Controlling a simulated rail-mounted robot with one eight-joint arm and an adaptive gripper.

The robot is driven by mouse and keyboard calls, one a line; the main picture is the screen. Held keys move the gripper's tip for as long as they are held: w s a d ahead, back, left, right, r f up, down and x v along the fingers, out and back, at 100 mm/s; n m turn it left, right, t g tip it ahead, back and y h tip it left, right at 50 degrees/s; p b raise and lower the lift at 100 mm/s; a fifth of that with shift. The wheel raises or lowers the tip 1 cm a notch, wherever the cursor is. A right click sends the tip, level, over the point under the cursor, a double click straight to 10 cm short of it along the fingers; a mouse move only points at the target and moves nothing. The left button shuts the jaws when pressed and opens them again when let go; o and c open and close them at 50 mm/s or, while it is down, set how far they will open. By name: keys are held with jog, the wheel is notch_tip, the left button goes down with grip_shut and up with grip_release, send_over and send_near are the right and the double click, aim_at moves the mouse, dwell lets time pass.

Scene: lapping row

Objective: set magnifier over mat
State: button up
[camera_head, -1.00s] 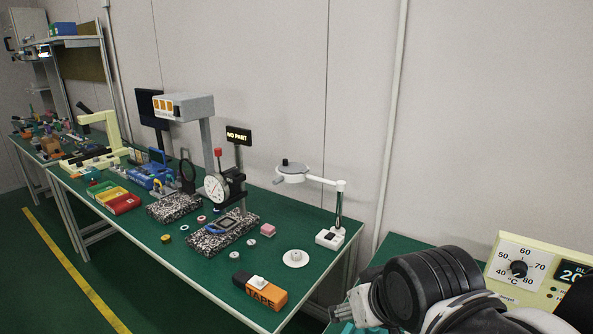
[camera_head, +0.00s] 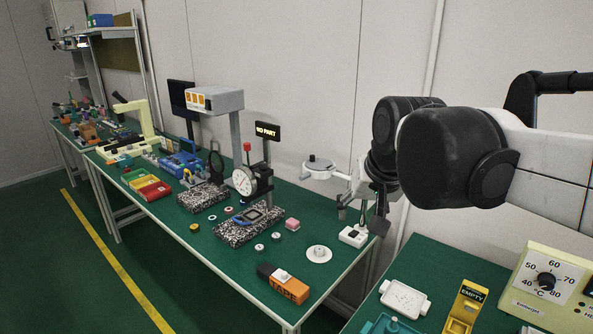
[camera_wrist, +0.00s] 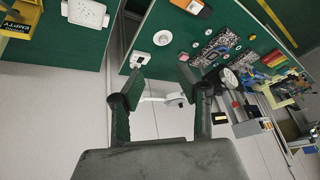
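The magnifier (camera_head: 318,171) has a round white head on a white arm and a white base (camera_head: 353,236) at the right end of the green table. My gripper (camera_head: 360,217) hangs pointing down in front of its post and hides part of it. In the wrist view, my gripper (camera_wrist: 158,77) has its two fingers wide apart, with nothing between the pads. The magnifier's white arm and head (camera_wrist: 175,99) show between and beyond the fingers; I cannot tell how far off the post is. I cannot pick out a mat with certainty.
Left of the magnifier stand a dial gauge (camera_head: 243,181) and speckled stone blocks (camera_head: 236,231). A white round disc (camera_head: 319,254) and an orange tape box (camera_head: 289,287) lie nearer the front edge. A second table (camera_head: 441,259) holds a white tray (camera_head: 405,298) and a yellow EMPTY holder (camera_head: 464,308).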

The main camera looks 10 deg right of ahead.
jog(key=w+r+m+g+p, duration=0.1)
jog(key=w+r, duration=0.2)
jog(key=w, duration=0.4)
jog(key=w+r+m+p, duration=0.1)
jog(key=w+r+p, duration=0.1)
jog(key=w+r, duration=0.35)
jog(key=m+g+y+p, duration=0.1)
jog(key=m+g+p, duration=0.2)
jog(key=m+p, duration=0.4)
send_over(304, 175)
jog(key=s+d, duration=0.2)
notch_tip(304, 175, down, 11)
jog(key=n, duration=0.1)
jog(key=x, duration=0.4)
jog(key=p+x, duration=0.1)
jog(key=x, duration=0.8)
jog(key=shift+s+a+f+p, duration=0.2)
jog(key=shift+a+f+p, duration=0.05)
jog(key=shift+p, duration=0.1)
grip_shut()
